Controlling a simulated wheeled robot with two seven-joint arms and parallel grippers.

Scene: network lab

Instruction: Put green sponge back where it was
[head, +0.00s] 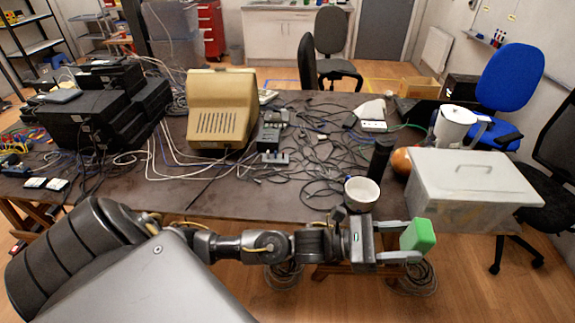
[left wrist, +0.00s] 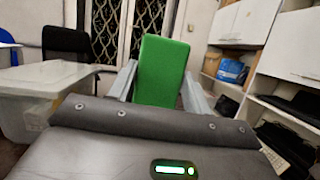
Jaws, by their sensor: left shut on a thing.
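The green sponge (head: 418,236) is a bright green block at the right of my left arm in the head view. My left gripper (head: 408,242) is shut on it, with a grey finger on each side. The sponge is in front of the table's near edge, below the plastic box in the picture. In the left wrist view the sponge (left wrist: 161,70) stands upright between the two fingers of the gripper (left wrist: 158,88). My right gripper is not in view.
A lidded translucent box (head: 470,190) stands at the table's right end, near the sponge. A white bowl (head: 361,193), a dark cylinder (head: 380,158) and an orange round object (head: 401,162) are beside it. Cables cover much of the table (head: 215,197). A white pitcher (head: 455,126) stands behind the box.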

